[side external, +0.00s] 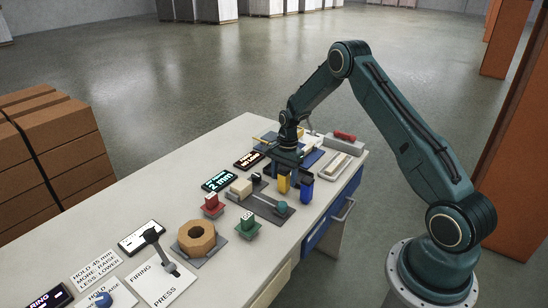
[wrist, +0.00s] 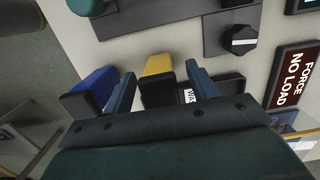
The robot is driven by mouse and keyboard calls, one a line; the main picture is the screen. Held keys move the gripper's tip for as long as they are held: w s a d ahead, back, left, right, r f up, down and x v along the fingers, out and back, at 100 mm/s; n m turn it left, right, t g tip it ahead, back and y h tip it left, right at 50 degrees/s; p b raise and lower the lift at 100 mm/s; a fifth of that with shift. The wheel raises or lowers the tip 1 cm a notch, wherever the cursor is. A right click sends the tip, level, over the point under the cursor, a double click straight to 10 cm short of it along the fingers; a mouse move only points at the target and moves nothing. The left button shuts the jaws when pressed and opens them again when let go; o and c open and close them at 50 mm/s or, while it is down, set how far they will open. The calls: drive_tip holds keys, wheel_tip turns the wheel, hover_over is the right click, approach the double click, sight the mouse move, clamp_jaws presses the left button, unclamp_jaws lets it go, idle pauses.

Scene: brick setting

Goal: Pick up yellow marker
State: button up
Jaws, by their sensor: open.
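The yellow marker (side external: 283,184) stands upright on the table, a yellow block with a dark lower part in the wrist view (wrist: 158,66). A blue marker (side external: 307,190) stands just to its right in the side view; in the wrist view it (wrist: 92,91) lies left of my left finger. My gripper (side external: 289,172) is low over the markers. In the wrist view my gripper (wrist: 160,73) is open, with the yellow marker between its two fingers and gaps on both sides. I cannot tell how deep the fingers reach around it.
A dark plate (side external: 262,206) with a green knob (side external: 282,208) sits close in front. Display panels (side external: 219,180) lie to the left. A tray (side external: 342,145) and a red-topped item (side external: 345,135) are behind.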

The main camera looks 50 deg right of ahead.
drive_tip(key=shift+f, duration=0.5)
drive_tip(key=shift+c, duration=0.5)
drive_tip(key=c, duration=1)
